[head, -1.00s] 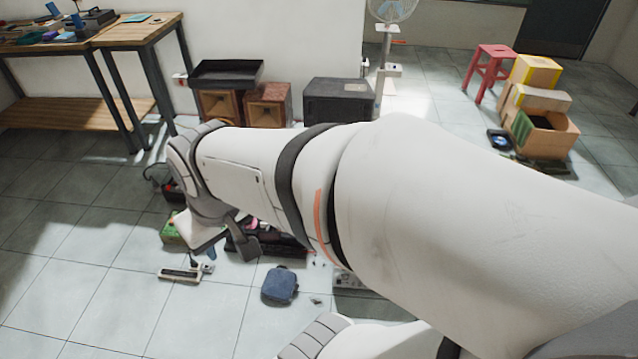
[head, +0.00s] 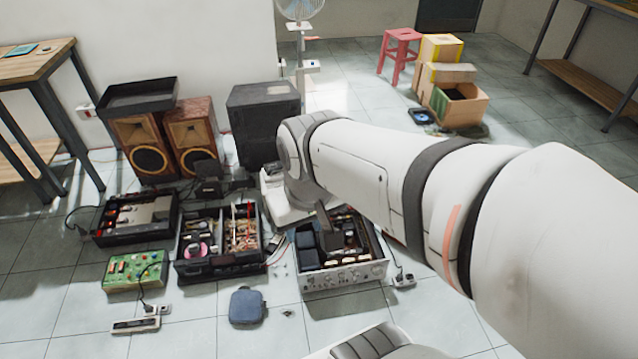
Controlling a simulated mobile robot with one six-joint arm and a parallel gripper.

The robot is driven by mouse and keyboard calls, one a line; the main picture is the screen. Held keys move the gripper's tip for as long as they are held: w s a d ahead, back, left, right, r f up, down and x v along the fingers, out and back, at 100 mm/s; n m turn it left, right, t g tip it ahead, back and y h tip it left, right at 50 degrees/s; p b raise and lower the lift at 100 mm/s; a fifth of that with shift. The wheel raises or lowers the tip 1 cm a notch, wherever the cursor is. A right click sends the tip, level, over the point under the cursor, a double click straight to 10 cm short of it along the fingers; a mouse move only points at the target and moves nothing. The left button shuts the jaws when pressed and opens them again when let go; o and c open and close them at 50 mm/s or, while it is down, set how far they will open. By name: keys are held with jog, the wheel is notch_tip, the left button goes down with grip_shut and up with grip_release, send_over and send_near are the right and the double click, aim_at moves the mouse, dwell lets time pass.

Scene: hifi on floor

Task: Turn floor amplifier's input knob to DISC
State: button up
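The floor amplifier, an open-topped unit with a silver front panel (head: 345,278) carrying a row of small knobs, sits on the tiles right of centre in the head view. Its knob labels are too small to read, and I cannot tell which knob is the input knob or where it points. My gripper (head: 328,228) hangs over the back left part of the amplifier, behind its front panel. One dark finger shows; the rest is hidden or unclear, so I cannot tell whether it is open or shut. I cannot tell whether it touches the amplifier.
Two open units (head: 218,240) (head: 137,217) stand left of the amplifier. A green circuit board (head: 135,270), a power strip (head: 136,325) and a blue pouch (head: 246,307) lie in front. Wooden speakers (head: 145,145) and a black box (head: 263,122) stand behind. Bare floor lies at front left.

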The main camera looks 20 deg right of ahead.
jog(key=shift+w+d, duration=0.15)
jog(key=shift+d, duration=0.1)
jog(key=shift+o, duration=0.4)
jog(key=shift+a, duration=0.2)
jog(key=shift+o, duration=0.8)
jog(key=shift+w+d+f, duration=0.2)
jog(key=shift+f, duration=0.05)
jog(key=shift+o, duration=0.3)
jog(key=w+d+f+t+b, duration=0.1)
jog(key=w+f+b, duration=0.3)
jog(key=w, duration=0.4)
jog(key=shift+d+f+h+b, duration=0.3)
jog(key=shift+d+f+h, duration=0.15)
jog(key=shift+f, duration=0.25)
jog(key=w+d+f+t+h+b, duration=0.1)
jog(key=w+d+f+t+b, duration=0.1)
jog(key=w+d+f+b, duration=0.65)
jog(key=w+d+f+t+h+b, duration=0.1)
jog(key=w+d+f+t+b, duration=0.25)
jog(key=w+d+f, duration=0.85)
jog(key=t+b, duration=0.6)
jog(key=b, duration=1.1)
send_over(356, 274)
jog(key=s, duration=0.3)
notch_tip(356, 274, down, 54)
jog(key=s+a+f+m+t+h+b, duration=0.2)
jog(key=s+f+b, duration=0.3)
jog(key=f, duration=0.4)
jog(key=b+x, duration=0.2)
jog(key=x, duration=0.4)
